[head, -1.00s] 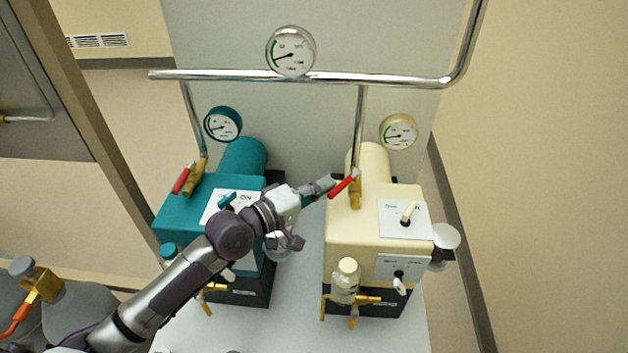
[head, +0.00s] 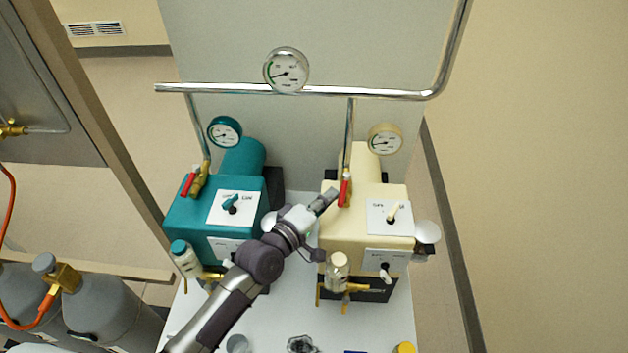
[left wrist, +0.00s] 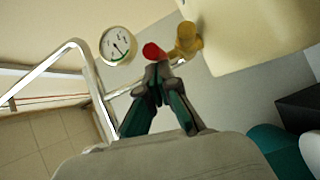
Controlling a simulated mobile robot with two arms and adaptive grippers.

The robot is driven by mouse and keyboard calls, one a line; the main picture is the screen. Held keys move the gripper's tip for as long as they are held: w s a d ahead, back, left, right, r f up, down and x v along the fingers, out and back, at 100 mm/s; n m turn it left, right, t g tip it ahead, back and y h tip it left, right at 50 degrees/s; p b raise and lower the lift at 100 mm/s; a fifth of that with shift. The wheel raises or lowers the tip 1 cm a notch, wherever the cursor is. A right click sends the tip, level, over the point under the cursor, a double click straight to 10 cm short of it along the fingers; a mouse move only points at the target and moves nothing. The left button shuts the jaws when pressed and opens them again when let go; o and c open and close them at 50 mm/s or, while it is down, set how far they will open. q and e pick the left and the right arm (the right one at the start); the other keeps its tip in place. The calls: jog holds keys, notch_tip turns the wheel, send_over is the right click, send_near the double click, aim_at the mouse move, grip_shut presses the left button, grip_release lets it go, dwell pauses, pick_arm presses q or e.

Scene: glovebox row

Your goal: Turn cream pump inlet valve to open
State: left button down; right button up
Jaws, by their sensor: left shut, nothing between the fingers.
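The cream pump (head: 345,230) stands right of centre in the head view. Its inlet valve has a red lever (head: 344,190) at the foot of the vertical pipe; the lever lies roughly in line with that pipe. My left gripper (head: 331,195) is shut and empty, its fingertips close beside the lever on its left. In the left wrist view the closed fingertips (left wrist: 158,72) are just below the red lever end (left wrist: 153,51), with the brass valve body (left wrist: 187,38) to the right. I cannot tell whether they touch the lever. My right gripper is not in view.
The teal pump (head: 185,215) with its own red lever (head: 188,184) stands to the left, behind my left arm. A glass bottle (head: 338,270) is at the cream pump's front. A chrome pipe (head: 230,90) with gauges runs above. Grey cylinders (head: 115,305) stand at lower left.

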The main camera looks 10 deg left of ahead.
pick_arm(q)
jog(key=shift+s+d+p, duration=0.2)
jog(key=shift+d+p, duration=0.1)
jog(key=shift+d, duration=0.4)
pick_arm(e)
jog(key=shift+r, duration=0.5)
pick_arm(q)
jog(key=shift+s+d+f, duration=0.1)
jog(key=shift+d+f, duration=0.05)
jog(key=shift+d, duration=0.05)
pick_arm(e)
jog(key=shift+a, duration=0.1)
